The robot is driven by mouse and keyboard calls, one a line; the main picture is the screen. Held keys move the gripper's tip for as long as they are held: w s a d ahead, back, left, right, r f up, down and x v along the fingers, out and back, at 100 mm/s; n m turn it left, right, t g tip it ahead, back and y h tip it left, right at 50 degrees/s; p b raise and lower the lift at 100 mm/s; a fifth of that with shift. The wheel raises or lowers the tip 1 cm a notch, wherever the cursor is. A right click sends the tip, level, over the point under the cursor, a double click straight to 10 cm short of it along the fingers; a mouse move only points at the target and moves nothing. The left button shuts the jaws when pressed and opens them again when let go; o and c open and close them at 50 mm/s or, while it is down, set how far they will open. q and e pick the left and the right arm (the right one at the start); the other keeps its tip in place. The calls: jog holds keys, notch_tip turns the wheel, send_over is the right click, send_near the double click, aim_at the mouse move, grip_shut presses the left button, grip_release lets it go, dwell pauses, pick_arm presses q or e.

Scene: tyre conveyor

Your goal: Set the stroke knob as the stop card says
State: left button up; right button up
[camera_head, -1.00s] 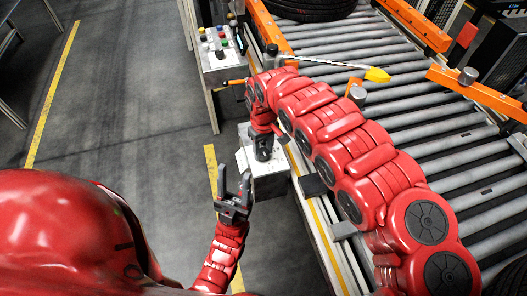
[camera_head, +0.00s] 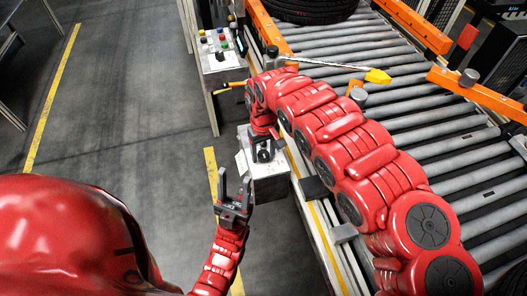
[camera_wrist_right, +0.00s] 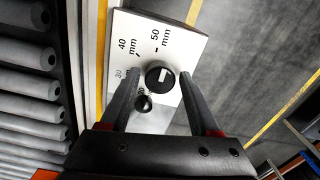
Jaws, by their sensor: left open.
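The stroke knob (camera_wrist_right: 159,76) is a round black knob with a pale mark, on a white scale plate (camera_wrist_right: 181,42) reading 30, 40 mm and 50 mm. I cannot tell exactly where its mark points. My right gripper (camera_wrist_right: 157,69) is open, with one finger on each side of the knob and narrow gaps visible. In the head view my right gripper (camera_head: 263,154) is over the grey box (camera_head: 270,185). My left gripper (camera_head: 235,183) is open and empty, left of the box. I cannot identify the stop card.
The roller conveyor (camera_head: 417,130) runs along the right, with orange rails and a tyre (camera_head: 302,8) at the far end. A button panel (camera_head: 218,52) stands beyond the box. A yellow-tipped rod (camera_head: 376,76) reaches over the rollers. The floor to the left is clear.

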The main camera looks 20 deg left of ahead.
aim_at(263, 154)
jog(key=shift+o, duration=0.7)
jog(key=shift+r, duration=0.55)
notch_tip(263, 154, up, 16)
jog(key=b, duration=0.2)
jog(key=shift+r, duration=0.15)
jog(key=shift+r, duration=0.1)
